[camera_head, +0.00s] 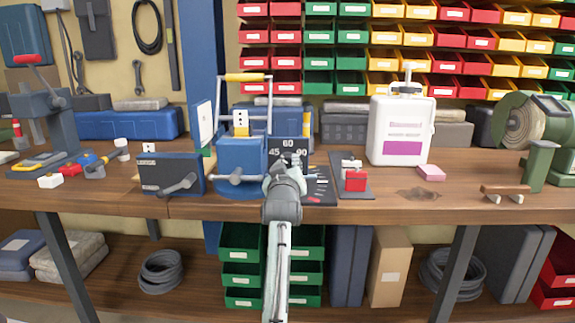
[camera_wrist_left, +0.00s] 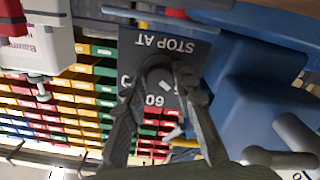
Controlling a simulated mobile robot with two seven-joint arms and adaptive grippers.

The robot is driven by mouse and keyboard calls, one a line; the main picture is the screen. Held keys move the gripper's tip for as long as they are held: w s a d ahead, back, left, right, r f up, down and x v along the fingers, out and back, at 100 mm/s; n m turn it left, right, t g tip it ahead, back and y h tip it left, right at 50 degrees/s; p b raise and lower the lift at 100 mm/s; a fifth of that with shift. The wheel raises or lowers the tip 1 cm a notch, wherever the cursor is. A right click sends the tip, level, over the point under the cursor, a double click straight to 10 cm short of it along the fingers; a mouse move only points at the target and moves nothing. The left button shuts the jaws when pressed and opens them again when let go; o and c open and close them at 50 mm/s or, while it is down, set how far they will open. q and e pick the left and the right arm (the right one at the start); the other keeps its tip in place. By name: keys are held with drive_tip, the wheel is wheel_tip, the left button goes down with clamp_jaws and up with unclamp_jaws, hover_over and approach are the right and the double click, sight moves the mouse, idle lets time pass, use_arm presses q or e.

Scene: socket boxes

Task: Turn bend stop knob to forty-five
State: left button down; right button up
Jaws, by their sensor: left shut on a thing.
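The dark stop panel (camera_head: 287,125) stands upright on the bench beside a blue bending machine (camera_head: 242,163). In the head view I read 60 at the top, 45 at the left and 90 at the right. In the wrist view the panel (camera_wrist_left: 178,50) appears upside down with STOP AT and 60 on it. The dark round knob (camera_wrist_left: 158,78) sits on its face. My left gripper (camera_head: 289,160) is in front of the panel, its two fingers (camera_wrist_left: 160,88) shut on either side of the knob. The fingers partly hide the knob, and I cannot tell which number it points to.
A dark box with a lever (camera_head: 160,172) stands left of the blue machine. A small red block (camera_head: 355,182) on a dark plate and a white container (camera_head: 402,130) are to the right. The front bench edge (camera_head: 400,213) lies under my arm.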

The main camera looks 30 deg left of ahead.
use_arm(q)
drive_tip(key=c, duration=1.2)
unclamp_jaws()
wheel_tip(320, 180, up, 10)
drive_tip(key=shift+d+f, duration=0.1)
